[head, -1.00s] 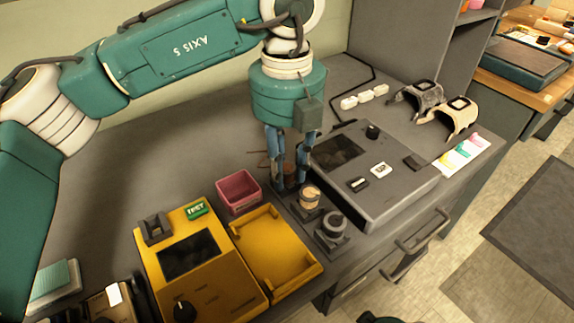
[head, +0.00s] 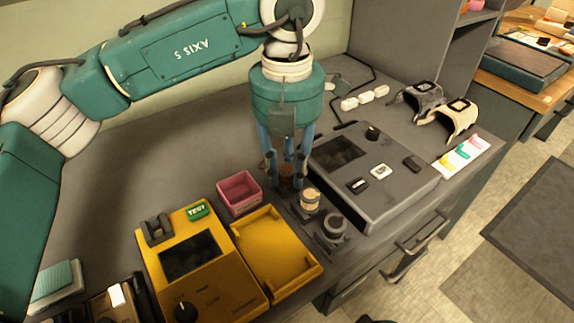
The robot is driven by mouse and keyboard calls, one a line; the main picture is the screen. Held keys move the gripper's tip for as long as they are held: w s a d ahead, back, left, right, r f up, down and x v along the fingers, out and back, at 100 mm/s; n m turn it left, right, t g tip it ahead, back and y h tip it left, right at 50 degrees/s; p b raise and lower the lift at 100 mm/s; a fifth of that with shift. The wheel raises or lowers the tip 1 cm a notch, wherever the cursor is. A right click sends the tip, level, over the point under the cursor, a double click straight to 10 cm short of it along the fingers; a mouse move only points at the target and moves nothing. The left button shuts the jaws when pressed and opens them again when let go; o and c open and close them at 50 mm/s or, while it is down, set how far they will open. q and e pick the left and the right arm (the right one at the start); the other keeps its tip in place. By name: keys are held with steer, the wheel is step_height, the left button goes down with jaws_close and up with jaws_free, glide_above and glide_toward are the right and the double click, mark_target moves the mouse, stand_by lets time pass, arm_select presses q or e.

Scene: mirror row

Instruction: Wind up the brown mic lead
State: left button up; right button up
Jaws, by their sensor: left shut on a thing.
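The brown mic lead (head: 287,170) shows as a small dark brown coil at the back of a dark holder (head: 318,232). A tan coil (head: 310,198) and a grey coil (head: 334,224) sit in front of it on the same holder. My left gripper (head: 286,180) points straight down over the back of the holder, its blue fingers on either side of the brown lead and shut on it. The fingers hide part of the lead, and I cannot tell whether it is lifted. My right gripper is not in view.
A pink bin (head: 240,207), a yellow tester (head: 200,270) and a yellow tray (head: 276,275) stand left of the holder. A grey console (head: 400,195) is close on the right. Two headset-like frames (head: 455,120) lie behind it.

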arm_select(q)
steer(key=m, duration=0.4)
steer(key=shift+m, duration=0.3)
steer(key=m, duration=0.4)
steer(key=shift+p, duration=0.3)
steer(key=shift+m, duration=1.8)
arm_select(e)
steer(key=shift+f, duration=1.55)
arm_select(q)
steer(key=o, duration=0.8)
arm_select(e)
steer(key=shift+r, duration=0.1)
arm_select(q)
steer(key=shift+o, duration=0.4)
steer(key=shift+o, duration=1)
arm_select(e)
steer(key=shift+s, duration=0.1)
